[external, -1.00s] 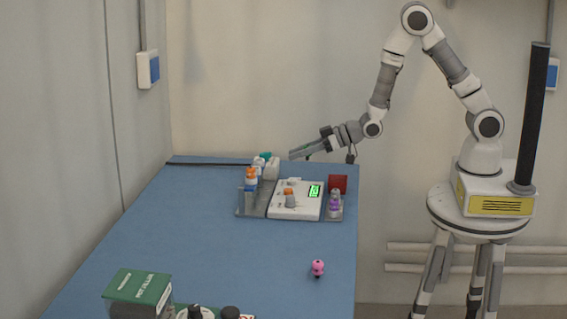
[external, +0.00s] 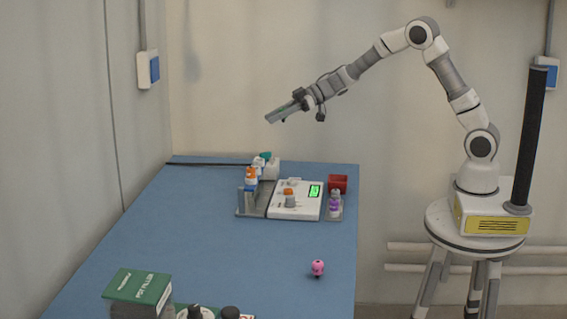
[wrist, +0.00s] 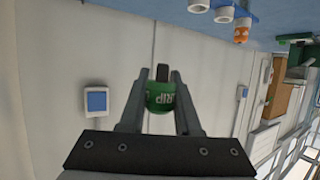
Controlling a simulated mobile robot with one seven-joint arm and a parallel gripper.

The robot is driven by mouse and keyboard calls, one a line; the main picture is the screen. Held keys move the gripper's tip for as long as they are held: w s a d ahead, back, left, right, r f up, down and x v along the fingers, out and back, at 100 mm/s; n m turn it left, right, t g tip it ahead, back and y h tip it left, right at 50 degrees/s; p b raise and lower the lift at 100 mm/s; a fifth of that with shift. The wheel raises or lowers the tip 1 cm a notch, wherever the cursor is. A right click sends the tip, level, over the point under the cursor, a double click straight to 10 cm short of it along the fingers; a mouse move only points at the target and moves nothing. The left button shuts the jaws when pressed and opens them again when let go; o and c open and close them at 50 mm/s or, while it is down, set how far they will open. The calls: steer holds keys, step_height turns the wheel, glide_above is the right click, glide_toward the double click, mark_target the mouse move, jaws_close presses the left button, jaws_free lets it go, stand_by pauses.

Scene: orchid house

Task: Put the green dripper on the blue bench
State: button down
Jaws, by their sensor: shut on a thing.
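The green dripper (wrist: 161,97), with pale lettering on its side, sits between the two fingers of my gripper (wrist: 161,92) in the wrist view. My gripper is shut on it. In the external view my gripper (external: 277,114) is held in the air, well above the far end of the blue bench (external: 205,245). There the dripper is mostly hidden by the fingers; only a small dark and green bit shows. The bench also shows at the top of the wrist view, apart from the dripper.
A grey tray (external: 256,209) at the bench's far end holds a white device (external: 283,212) with a green display and several bottles. A red box (external: 338,184) stands beside it. A pink object (external: 317,268) and a green book (external: 138,286) are nearer. The bench's middle left is clear.

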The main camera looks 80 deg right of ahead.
steer(key=shift+d+r, duration=0.1)
steer(key=shift+d, duration=0.3)
steer(key=w+a+f+b, duration=0.4)
steer(key=w+a+f, duration=0.2)
steer(key=a+f, duration=0.4)
steer(key=shift+f, duration=0.35)
steer(key=shift+w, duration=0.1)
steer(key=shift+f, duration=0.2)
steer(key=c, duration=0.6)
jaws_free()
